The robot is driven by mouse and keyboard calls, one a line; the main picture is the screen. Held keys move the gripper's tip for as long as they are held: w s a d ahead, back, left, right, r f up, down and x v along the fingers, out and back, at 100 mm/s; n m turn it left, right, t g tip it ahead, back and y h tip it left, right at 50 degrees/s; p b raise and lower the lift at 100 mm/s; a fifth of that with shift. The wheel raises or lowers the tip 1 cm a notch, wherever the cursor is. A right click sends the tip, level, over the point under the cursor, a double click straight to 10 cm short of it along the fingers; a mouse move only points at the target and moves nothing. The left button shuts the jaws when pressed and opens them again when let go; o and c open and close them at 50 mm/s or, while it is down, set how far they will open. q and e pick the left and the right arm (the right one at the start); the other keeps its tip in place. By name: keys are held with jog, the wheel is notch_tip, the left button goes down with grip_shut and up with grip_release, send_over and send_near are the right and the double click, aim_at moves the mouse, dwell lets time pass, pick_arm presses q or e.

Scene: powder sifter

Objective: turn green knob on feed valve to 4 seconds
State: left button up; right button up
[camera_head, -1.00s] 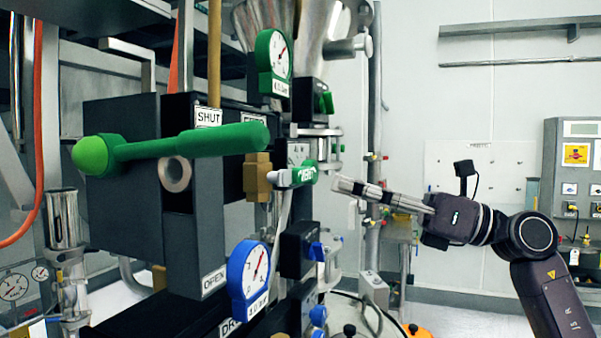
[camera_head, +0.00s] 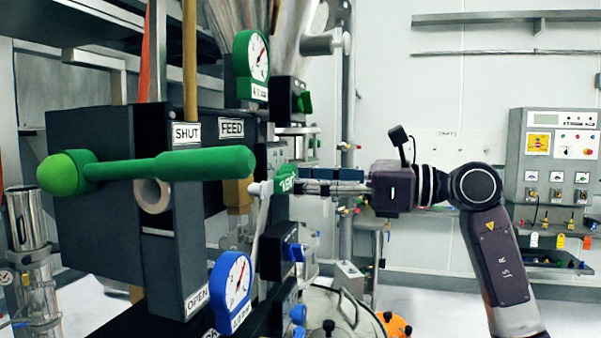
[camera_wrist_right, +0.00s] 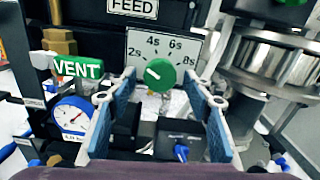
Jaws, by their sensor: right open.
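In the right wrist view the round green knob (camera_wrist_right: 160,73) sits on a white dial plate (camera_wrist_right: 140,47) marked 2s, 4s, 6s and 8s, below the FEED label (camera_wrist_right: 133,8). A white mark on the knob points up and left, toward the 2s–4s side. My right gripper (camera_wrist_right: 160,99) is open, with one blue-padded finger on each side of the knob's line; I cannot tell whether either touches it. In the head view my right gripper (camera_head: 306,181) reaches in from the right, its tips by the green VENT tag. The knob is hidden there. My left gripper is not in view.
The green VENT tag (camera_wrist_right: 77,68) and a blue gauge (camera_wrist_right: 72,117) lie left of my fingers. A metal cylinder (camera_wrist_right: 275,60) stands at right. In the head view a long green lever (camera_head: 165,167) juts out in front of the dark valve block (camera_head: 100,220).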

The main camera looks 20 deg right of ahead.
jog(key=c, duration=1.1)
jog(key=shift+c, duration=0.2)
jog(key=shift+s+r+m+p, duration=0.1)
jog(key=shift+m+p, duration=0.35)
jog(key=shift+m, duration=1.45)
jog(key=shift+s+m+p, duration=0.1)
jog(key=shift+m+p, duration=0.35)
jog(key=shift+m, duration=1.45)
jog(key=o, duration=1.1)
